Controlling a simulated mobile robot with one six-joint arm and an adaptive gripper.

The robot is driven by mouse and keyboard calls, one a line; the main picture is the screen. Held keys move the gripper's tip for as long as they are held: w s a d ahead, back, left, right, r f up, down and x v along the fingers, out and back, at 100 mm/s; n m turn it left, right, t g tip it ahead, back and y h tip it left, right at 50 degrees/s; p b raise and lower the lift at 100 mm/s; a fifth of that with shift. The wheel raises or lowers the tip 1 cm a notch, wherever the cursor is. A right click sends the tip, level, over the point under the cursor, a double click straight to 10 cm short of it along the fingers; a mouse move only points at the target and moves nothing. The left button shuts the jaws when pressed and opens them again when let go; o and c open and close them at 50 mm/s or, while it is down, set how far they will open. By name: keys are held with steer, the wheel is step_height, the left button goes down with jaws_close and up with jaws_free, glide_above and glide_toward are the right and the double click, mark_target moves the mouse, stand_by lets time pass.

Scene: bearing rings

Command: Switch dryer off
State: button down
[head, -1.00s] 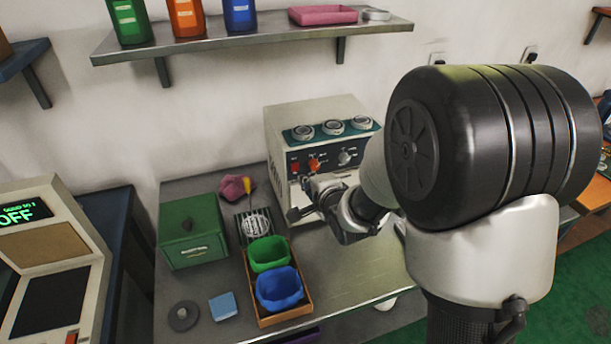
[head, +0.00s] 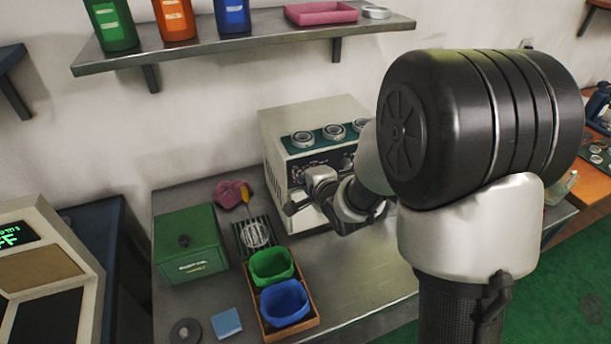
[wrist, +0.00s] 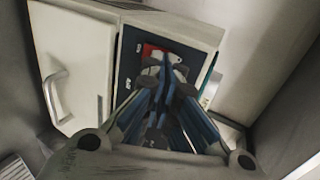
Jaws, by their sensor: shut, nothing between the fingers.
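The dryer (head: 292,153) is a cream box at the back of the metal bench, with round ring-like parts along its top front edge. The wrist view shows its dark control panel (wrist: 129,72) with a red switch (wrist: 149,50), and a pale door with a handle (wrist: 57,92) to the left. My gripper (wrist: 168,67) is shut and empty, its tips in front of the panel close beside the red switch. I cannot tell whether they touch it. The tips partly cover the switch, so its position is unclear. In the head view my wrist hides most of the panel.
The bench front right of the tray is clear.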

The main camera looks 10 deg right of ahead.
steer(key=shift+r, duration=0.1)
steer(key=shift+r+p, duration=0.55)
steer(key=shift+r, duration=0.15)
steer(key=shift+s, duration=0.1)
